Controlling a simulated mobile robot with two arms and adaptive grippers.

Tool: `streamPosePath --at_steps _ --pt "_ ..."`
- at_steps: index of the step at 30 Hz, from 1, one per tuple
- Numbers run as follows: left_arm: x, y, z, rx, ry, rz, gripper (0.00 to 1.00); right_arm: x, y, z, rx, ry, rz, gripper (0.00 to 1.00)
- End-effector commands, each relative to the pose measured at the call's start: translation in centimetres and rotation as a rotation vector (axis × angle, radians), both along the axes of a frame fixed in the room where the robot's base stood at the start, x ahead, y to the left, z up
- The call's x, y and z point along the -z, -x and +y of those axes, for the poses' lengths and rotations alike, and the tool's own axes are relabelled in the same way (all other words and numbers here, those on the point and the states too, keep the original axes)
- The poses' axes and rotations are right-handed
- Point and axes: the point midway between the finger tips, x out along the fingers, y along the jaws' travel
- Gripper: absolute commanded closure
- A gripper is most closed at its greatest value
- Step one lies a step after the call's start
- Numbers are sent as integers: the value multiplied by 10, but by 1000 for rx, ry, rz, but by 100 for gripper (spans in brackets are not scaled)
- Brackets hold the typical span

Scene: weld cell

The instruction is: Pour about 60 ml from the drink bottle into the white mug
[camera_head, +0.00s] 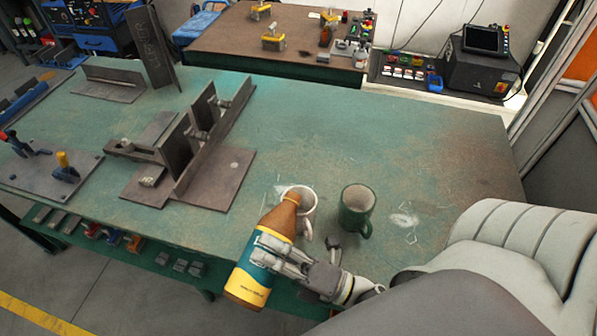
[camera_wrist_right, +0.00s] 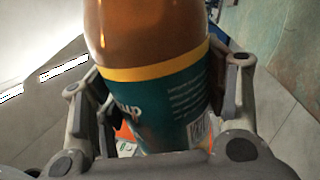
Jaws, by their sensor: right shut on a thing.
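The drink bottle (camera_head: 247,274) is brown with a teal and yellow label. My right gripper (camera_head: 267,251) is shut around its labelled middle. The wrist view shows the bottle (camera_wrist_right: 155,100) between both fingers. The bottle is tilted, its base low at the front left and its neck up toward the right. Its neck end overlaps the rim of the white mug (camera_head: 311,211), which stands upright on the green table near the front edge. Whether liquid is flowing, and the level in the mug, I cannot tell. My left gripper is not in view.
A dark green mug (camera_head: 357,212) stands close to the right of the white mug. Steel welded plates (camera_head: 215,178) stand on the table (camera_head: 440,150) to the left. The table's right part is clear. A brown bench (camera_head: 225,42) is behind.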

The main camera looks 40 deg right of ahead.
Motion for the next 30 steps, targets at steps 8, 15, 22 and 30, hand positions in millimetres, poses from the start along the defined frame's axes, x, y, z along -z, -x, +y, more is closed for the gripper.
streamPosePath --at_steps 8,15,22,30 --pt "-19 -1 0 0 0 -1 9 -11 -2 -3 0 -65 36 73" --pt "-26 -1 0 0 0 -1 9 -15 -2 -4 -1 -97 54 73" --pt "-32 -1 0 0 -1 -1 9 -18 -2 -2 0 -120 67 73" --pt "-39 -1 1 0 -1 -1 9 -22 -2 -2 0 -150 84 73"
